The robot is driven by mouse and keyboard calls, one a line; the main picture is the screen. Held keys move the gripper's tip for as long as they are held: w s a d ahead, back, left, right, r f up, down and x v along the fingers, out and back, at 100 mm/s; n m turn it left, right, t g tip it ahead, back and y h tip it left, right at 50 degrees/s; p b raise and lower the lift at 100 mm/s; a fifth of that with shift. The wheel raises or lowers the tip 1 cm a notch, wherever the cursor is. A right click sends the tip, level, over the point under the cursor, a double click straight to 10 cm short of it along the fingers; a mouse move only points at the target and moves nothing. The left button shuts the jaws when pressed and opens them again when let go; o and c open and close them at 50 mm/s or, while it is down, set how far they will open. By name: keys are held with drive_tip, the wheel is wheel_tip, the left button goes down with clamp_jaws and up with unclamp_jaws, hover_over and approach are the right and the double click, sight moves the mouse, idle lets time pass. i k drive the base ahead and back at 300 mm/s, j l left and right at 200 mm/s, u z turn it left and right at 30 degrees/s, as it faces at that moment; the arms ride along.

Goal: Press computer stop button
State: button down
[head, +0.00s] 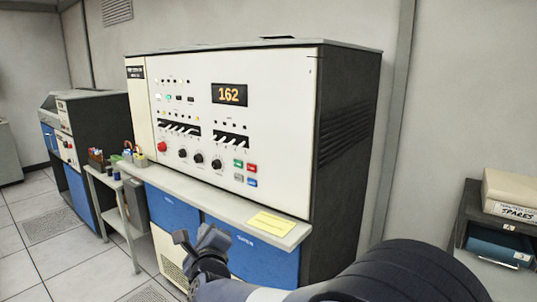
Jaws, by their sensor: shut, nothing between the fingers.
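The computer (285,95) is a large cabinet with a pale front panel and dark sides. At the panel's lower right is a cluster of small buttons: a green button (238,163), a red button (252,168), a whitish button (238,178) and a blue button (252,182). Their labels are too small to read, so I cannot tell which is marked stop. A round red knob or button (162,146) sits at the panel's lower left. My gripper (197,238) is shut and empty, below and left of the cluster, in front of the blue lower doors, apart from the panel.
A shelf (215,202) juts out below the panel, with a yellow card (271,223) on it. An orange display (230,94) reads 162. A small side table (108,180) with containers and another machine (90,140) stand left. A spares box (510,190) is at right. Floor at lower left is clear.

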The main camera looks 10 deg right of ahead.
sight(250, 167)
drive_tip(key=i+j+z, duration=0.15)
drive_tip(key=i, duration=0.3)
drive_tip(key=i+j+z, duration=0.1)
drive_tip(key=i, duration=0.3)
